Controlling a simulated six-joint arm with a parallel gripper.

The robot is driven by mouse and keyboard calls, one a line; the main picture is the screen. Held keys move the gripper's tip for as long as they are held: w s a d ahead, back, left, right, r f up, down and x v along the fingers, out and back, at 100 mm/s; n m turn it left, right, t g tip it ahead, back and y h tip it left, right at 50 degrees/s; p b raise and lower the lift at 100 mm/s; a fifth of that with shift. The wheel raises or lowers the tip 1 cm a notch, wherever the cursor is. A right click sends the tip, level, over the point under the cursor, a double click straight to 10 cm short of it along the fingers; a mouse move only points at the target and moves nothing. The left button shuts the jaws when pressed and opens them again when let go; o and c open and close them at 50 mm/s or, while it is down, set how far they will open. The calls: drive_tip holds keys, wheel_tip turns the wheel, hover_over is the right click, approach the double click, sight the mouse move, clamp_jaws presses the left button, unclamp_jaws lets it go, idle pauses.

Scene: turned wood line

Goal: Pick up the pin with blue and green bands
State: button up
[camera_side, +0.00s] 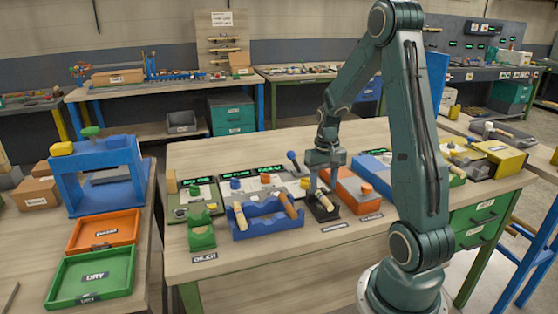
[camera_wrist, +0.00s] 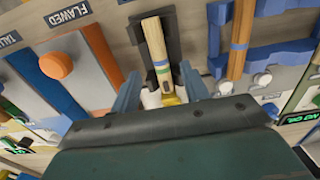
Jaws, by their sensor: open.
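A pale wooden pin (camera_wrist: 153,40) with a blue and a green band lies in a dark holder (camera_wrist: 174,22) in the wrist view. In the side view the pin (camera_side: 325,202) rests in the same black holder (camera_side: 322,214), small and with its bands unclear. My gripper (camera_wrist: 160,73) is open, with one finger on each side of the pin's banded part in the picture. In the side view my gripper (camera_side: 324,181) hangs just above the holder. I cannot tell whether the fingers touch the pin.
A blue rack (camera_side: 257,224) with a brown pin (camera_side: 287,204) stands left of the holder. An orange box (camera_side: 350,190) with a knob stands close on the right. A green stand (camera_side: 201,234) is farther left. Orange (camera_side: 105,229) and green (camera_side: 88,278) trays lie on the left table.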

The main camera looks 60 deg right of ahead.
sight(322, 195)
drive_tip(key=shift+a+f, duration=0.1)
drive_tip(key=shift+f, duration=1.6)
clamp_jaws()
drive_tip(key=shift+r, duration=0.1)
wheel_tip(322, 195, up, 20)
idle(0.4)
